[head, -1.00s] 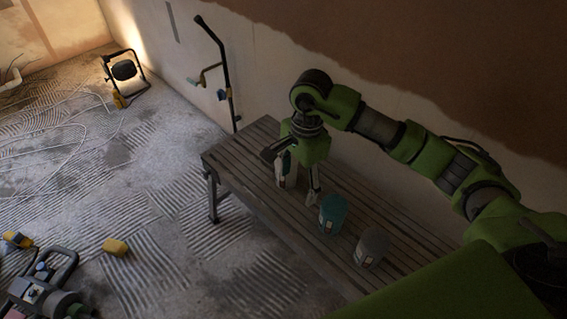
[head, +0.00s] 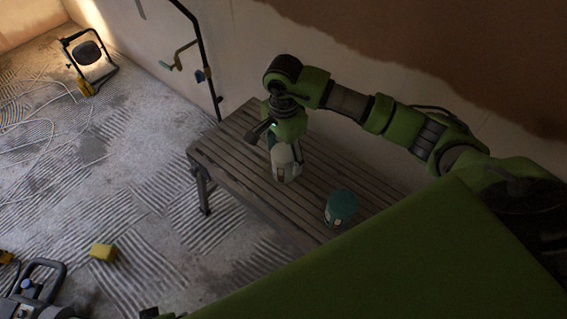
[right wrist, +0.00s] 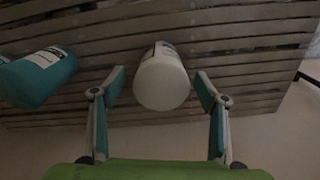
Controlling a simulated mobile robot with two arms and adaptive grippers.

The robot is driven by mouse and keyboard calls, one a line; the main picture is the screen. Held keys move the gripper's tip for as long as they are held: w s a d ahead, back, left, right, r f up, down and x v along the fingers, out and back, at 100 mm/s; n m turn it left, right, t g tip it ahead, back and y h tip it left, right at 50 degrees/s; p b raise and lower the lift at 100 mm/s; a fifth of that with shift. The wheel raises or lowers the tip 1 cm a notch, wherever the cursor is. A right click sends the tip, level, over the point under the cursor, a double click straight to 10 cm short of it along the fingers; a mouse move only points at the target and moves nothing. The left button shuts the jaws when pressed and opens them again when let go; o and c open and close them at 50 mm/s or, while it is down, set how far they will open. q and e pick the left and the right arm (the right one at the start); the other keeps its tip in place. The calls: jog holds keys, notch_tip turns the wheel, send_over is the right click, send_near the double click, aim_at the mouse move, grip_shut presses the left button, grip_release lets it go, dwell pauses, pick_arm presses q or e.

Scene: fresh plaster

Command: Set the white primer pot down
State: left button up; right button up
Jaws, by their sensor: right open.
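The white primer pot (head: 285,168), with a dark and pale label, appears to stand upright on the slatted bench (head: 236,150). My right gripper (head: 284,152) is directly above and around it, pointing down. In the right wrist view the white pot (right wrist: 162,82) is between the two spread fingers of my right gripper (right wrist: 161,88), with a gap on each side. The pot's contact with the slats is not clearly visible. My left gripper is not in view.
A teal pot (head: 341,207) stands on the bench to the right; it also shows in the right wrist view (right wrist: 38,78). A wall runs behind the bench. A yellow block (head: 103,251) and a work lamp (head: 88,58) are on the floor. The bench's left end is clear.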

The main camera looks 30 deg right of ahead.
notch_tip(320, 180, down, 7)
jog(key=shift+w+r+b, duration=0.1)
jog(key=shift+r+b, duration=0.1)
jog(key=shift+b, duration=0.25)
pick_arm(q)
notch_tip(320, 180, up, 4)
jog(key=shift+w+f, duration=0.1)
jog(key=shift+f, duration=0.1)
pick_arm(e)
jog(key=shift+r, duration=0.1)
jog(key=c, duration=1.7)
